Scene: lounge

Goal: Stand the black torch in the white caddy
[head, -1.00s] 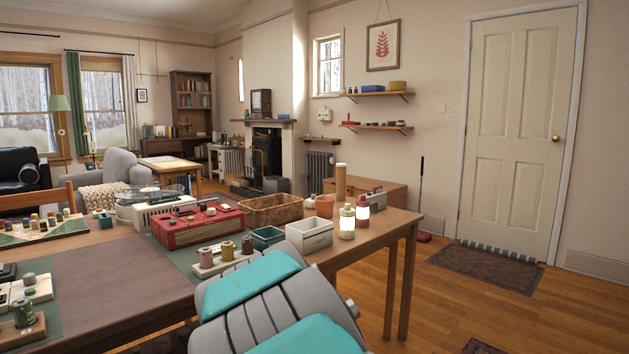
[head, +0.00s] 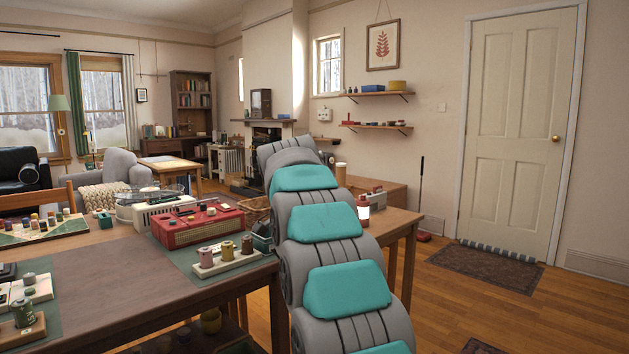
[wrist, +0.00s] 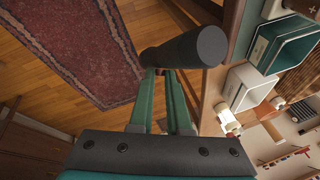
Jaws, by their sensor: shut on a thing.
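My gripper (wrist: 160,75) is shut on the black torch (wrist: 185,49) in the wrist view. The torch lies across the fingertips, with its broad round end towards the right of the picture. It is held out over the floor, beside the table edge. The white caddy (wrist: 233,88) stands on the table, right of and below the torch in the wrist view; the two are apart. In the head view my arm hides the caddy, the torch and my gripper.
A teal box (wrist: 292,48) stands beside the caddy. Red-and-white bottles (wrist: 227,117) stand close on its other side, near the table edge. A wicker basket (wrist: 300,84) is behind. A red radio (head: 197,226) and a spool rack (head: 225,262) are left of my arm.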

